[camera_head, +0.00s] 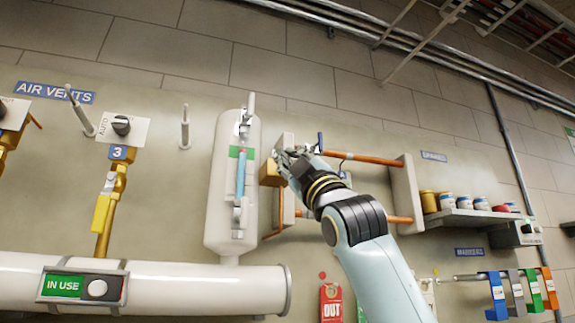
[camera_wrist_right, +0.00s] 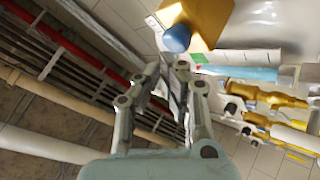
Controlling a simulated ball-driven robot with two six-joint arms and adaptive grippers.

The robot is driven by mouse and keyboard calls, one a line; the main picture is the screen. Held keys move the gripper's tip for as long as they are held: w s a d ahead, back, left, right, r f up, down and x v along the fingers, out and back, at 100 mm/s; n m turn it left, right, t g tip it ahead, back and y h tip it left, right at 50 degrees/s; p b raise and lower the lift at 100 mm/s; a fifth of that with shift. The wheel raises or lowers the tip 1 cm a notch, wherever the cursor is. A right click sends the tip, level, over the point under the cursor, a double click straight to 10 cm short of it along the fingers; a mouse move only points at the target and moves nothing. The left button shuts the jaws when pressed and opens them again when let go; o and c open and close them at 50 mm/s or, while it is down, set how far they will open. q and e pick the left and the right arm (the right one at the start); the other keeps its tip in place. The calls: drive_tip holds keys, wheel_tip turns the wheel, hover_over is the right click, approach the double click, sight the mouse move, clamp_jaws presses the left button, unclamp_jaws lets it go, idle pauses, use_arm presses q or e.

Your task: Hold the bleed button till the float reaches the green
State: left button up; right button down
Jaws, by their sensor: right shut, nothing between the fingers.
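A white upright tank (camera_head: 220,205) carries a sight glass (camera_head: 241,180) with a blue column in it. A green band (camera_head: 235,152) lies behind the upper part of the glass. The top of the blue shows near the band's lower edge; I cannot make out a separate float. A brass block (camera_head: 269,174) sits right of the tank. In the right wrist view, a round blue button (camera_wrist_right: 176,38) stands on the brass block (camera_wrist_right: 208,16). My right gripper (camera_head: 281,160) is shut and empty, its fingertips (camera_wrist_right: 173,66) close to the button; contact cannot be told. My left gripper is out of view.
Copper pipes (camera_head: 365,158) and a grey plate (camera_head: 405,195) stand right of the gripper. A large white pipe (camera_head: 200,285) runs below, with an IN USE sign (camera_head: 62,286). A shelf (camera_head: 470,216) with cans is at right.

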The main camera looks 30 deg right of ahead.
drive_tip(key=shift+s, duration=0.25)
drive_tip(key=s, duration=0.2)
drive_tip(key=s+a, duration=0.1)
drive_tip(key=s, duration=0.2)
drive_tip(key=shift+a, duration=0.1)
idle(0.3)
drive_tip(key=shift+w, duration=0.1)
idle(1.3)
